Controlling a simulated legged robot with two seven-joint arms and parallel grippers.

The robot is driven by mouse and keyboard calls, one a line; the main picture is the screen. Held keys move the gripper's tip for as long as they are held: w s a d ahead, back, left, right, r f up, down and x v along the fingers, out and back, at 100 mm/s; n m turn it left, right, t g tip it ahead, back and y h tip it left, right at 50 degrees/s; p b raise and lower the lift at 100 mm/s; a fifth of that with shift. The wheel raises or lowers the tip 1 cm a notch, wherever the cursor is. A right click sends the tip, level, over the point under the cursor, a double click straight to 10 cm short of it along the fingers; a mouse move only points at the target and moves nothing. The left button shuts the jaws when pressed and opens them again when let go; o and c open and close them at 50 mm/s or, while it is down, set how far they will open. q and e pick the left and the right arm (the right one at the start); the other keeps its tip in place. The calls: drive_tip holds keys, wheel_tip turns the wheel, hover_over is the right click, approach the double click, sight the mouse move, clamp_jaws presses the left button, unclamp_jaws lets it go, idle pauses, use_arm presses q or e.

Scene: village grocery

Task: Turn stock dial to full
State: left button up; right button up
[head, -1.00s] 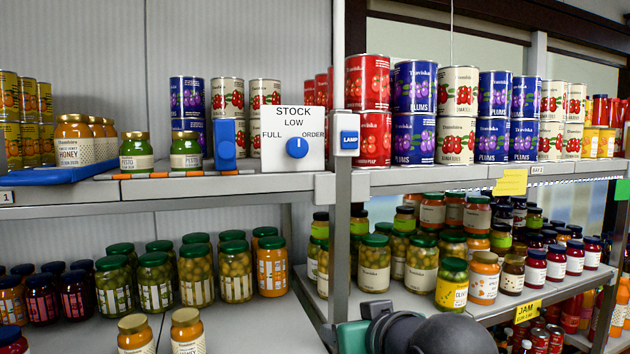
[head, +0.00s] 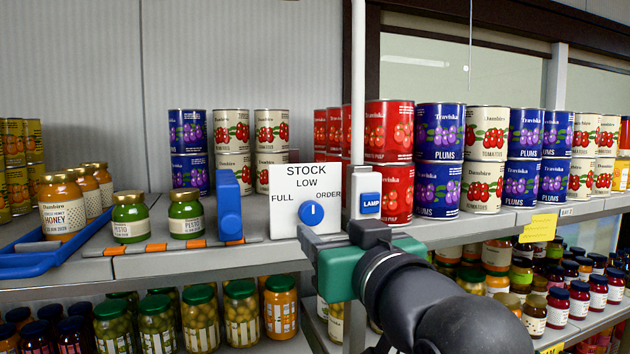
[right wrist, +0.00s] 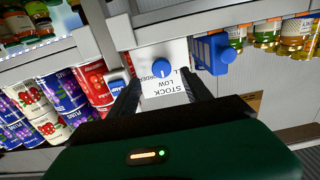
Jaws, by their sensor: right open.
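The stock dial is a round blue knob (head: 311,212) on a white panel (head: 306,177) marked FULL at left, LOW at top and ORDER at right. Its white pointer points up toward LOW. The panel stands at the upper shelf's front edge. My right gripper (head: 338,238) is open, just in front of the panel's lower right. In the right wrist view the picture is upside down; the knob (right wrist: 162,67) shows beyond and between the open fingers (right wrist: 163,92), with nothing held. Touching contact cannot be told. My left gripper is out of view.
A blue LAMP switch (head: 371,202) is beside the panel at right, near a shelf post (head: 358,90). A blue lever-like part (head: 229,205) stands at left. Pesto jars (head: 186,214), a blue tray (head: 40,262) and cans (head: 390,130) line the shelf.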

sight(313, 218)
drive_tip(key=w+p, duration=0.1)
drive_tip(key=w+a, duration=0.1)
drive_tip(key=w+r+p, duration=0.1)
drive_tip(key=w, duration=0.1)
drive_tip(key=shift+a+p, duration=0.35)
drive_tip(key=shift+a, duration=0.05)
drive_tip(key=shift+w+a+f+b, duration=0.3)
drive_tip(key=shift+w+f+b, duration=0.05)
drive_tip(key=shift+w+b, duration=0.15)
drive_tip(key=shift+w+a+f+b, duration=0.3)
drive_tip(key=shift+w+f+b, duration=0.05)
drive_tip(key=shift+w+b, duration=0.15)
drive_tip(key=shift+w+d+r, duration=0.1)
drive_tip(key=shift+w+d, duration=0.1)
drive_tip(key=shift+w, duration=0.5)
drive_tip(key=shift+w+d+r, duration=0.1)
drive_tip(key=shift+w+d, duration=0.05)
drive_tip(key=shift+d, duration=0.1)
drive_tip(key=shift+s+r, duration=0.1)
drive_tip(key=shift+s, duration=0.1)
drive_tip(key=shift+c, duration=0.6)
drive_tip(key=shift+s+a, duration=0.1)
drive_tip(key=shift+a, duration=0.15)
drive_tip(key=c, duration=0.5)
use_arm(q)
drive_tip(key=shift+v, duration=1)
use_arm(e)
clamp_jaws()
